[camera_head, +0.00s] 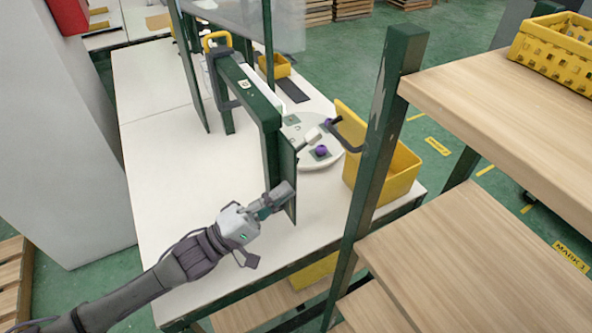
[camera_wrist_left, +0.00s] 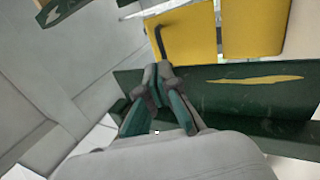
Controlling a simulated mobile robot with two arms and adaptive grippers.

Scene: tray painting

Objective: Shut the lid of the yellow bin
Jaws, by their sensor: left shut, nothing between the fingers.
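The yellow bin (camera_head: 400,178) stands at the right end of the white table, partly behind a green post. Its yellow lid (camera_head: 350,124) is raised, with a dark bent handle (camera_head: 345,140) at its edge. In the left wrist view the yellow lid (camera_wrist_left: 185,42) shows beyond a green bar, with the dark handle against it. My left gripper (camera_head: 280,197) is shut and empty, left of the bin and apart from it, by the lower part of a green upright panel. Its closed fingers (camera_wrist_left: 158,82) point toward the yellow surface in the wrist view. My right gripper is not in view.
A green frame (camera_head: 268,115) with an upright panel stands between my left gripper and the bin. A green post (camera_head: 385,120) and wooden shelves (camera_head: 510,100) stand at the right. A round white plate (camera_head: 312,145) holds small pieces. The table's left side (camera_head: 165,190) is clear.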

